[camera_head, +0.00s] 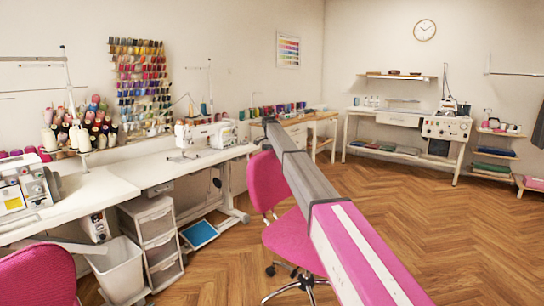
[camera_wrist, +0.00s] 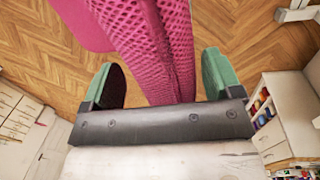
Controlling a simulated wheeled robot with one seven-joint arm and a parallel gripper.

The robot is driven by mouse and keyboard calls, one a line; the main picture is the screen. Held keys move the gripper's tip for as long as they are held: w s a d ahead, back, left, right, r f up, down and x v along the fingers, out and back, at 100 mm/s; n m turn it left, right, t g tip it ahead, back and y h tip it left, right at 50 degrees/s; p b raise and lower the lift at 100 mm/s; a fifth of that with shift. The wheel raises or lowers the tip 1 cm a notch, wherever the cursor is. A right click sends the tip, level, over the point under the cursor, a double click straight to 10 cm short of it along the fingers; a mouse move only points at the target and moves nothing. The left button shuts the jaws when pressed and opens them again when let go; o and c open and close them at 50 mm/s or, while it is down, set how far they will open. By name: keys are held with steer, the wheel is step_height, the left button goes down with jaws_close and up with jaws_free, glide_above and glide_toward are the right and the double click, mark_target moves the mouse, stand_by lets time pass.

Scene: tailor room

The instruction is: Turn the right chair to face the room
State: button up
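The right chair is pink, with a backrest (camera_head: 266,182) and a seat (camera_head: 287,241) on a dark wheeled base. In the head view its backrest is on the side by the sewing table, and its seat extends toward the lower right. My arm crosses in front and hides part of the chair. In the wrist view my gripper (camera_wrist: 160,80) is open, its green fingers apart on either side of the pink textured backrest (camera_wrist: 155,35). Gaps show between the backrest and both fingers. My gripper's fingers cannot be made out in the head view.
Another pink chair (camera_head: 38,277) stands at the lower left. A white sewing table (camera_head: 110,188) runs along the left wall, with a drawer unit (camera_head: 158,238) and white bin (camera_head: 118,268) below. Open wooden floor (camera_head: 425,225) lies to the right. A worktable (camera_head: 400,118) stands at the back.

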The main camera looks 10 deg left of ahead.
steer(key=r, duration=0.7)
steer(key=a+r, duration=0.1)
steer(key=r, duration=0.2)
steer(key=shift+w+r, duration=0.35)
steer(key=shift+a, duration=0.1)
